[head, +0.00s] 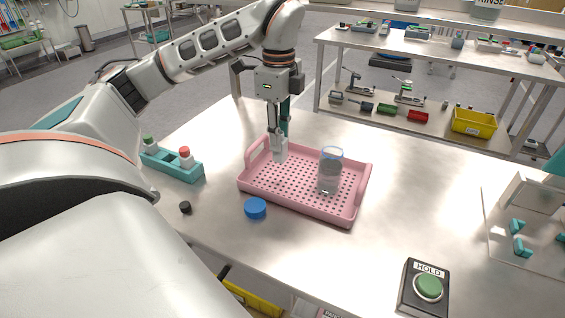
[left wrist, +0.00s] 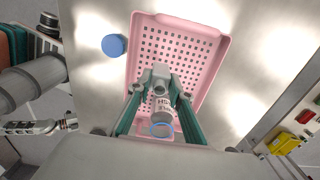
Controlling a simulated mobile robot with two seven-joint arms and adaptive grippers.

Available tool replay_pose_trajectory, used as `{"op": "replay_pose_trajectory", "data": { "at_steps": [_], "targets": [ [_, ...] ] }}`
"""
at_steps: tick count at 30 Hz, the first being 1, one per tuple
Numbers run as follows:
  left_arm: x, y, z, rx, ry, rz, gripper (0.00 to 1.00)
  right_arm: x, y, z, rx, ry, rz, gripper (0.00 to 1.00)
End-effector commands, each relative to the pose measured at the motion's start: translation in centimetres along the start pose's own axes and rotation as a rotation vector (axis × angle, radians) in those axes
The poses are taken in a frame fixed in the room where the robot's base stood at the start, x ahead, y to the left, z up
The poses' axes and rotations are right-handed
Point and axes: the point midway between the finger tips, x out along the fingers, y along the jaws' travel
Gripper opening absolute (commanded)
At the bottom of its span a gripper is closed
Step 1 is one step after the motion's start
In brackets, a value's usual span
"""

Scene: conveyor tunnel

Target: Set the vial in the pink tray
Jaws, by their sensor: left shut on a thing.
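The pink tray (head: 345,213) lies on the steel table. My left gripper (head: 280,152) points down over its back left part, with its tips low over the perforated floor. It is shut on what I take to be the vial, almost wholly covered by the fingers. The left wrist view also shows the closed fingers (left wrist: 160,78) over the tray (left wrist: 215,55). I cannot tell whether the vial touches the tray floor. What looks like my right gripper (left wrist: 60,126) shows at the left of the wrist view, its jaws too small to read.
A clear, blue-rimmed container (head: 329,172) stands in the tray, right of my left gripper. A teal rack (head: 180,170) holds green-capped and red-capped vials. A blue disc (head: 255,208), a black cap (head: 185,207) and a HOLD button box (head: 427,287) stand on the table.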

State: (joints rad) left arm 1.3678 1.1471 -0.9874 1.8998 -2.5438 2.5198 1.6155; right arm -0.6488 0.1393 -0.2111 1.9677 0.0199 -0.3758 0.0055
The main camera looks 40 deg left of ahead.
Motion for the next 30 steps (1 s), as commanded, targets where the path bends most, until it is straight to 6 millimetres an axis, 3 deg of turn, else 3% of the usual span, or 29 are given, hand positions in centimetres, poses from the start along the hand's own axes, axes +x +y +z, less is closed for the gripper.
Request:
{"op": "replay_pose_trajectory", "data": {
  "at_steps": [1,3,10,17,29,30],
  "targets": [
    [1.4,0.0,0.0,0.002,-0.001,0.004,0.00,0.2,0.0,0.3,-0.003,-0.001,0.002,0.51],
    [2.2,0.0,0.0,0.001,-0.001,0.003,0.00,0.3,0.2,0.0,-0.007,0.004,0.005,0.51],
    [3.4,0.0,0.0,0.001,0.001,0.000,0.00,0.5,0.8,-0.9,-0.013,0.022,0.015,0.51],
    [6.6,0.0,0.1,0.002,-0.001,0.003,0.00,1.0,0.8,0.1,-0.019,0.014,0.017,0.51],
    [7.0,-0.1,0.1,0.000,0.001,-0.001,0.00,1.2,1.1,-0.5,-0.024,0.025,0.021,0.51],
    [7.0,-0.1,0.0,0.000,0.001,-0.001,0.23,1.2,1.1,-0.5,-0.024,0.025,0.021,0.51]
  ]
}}
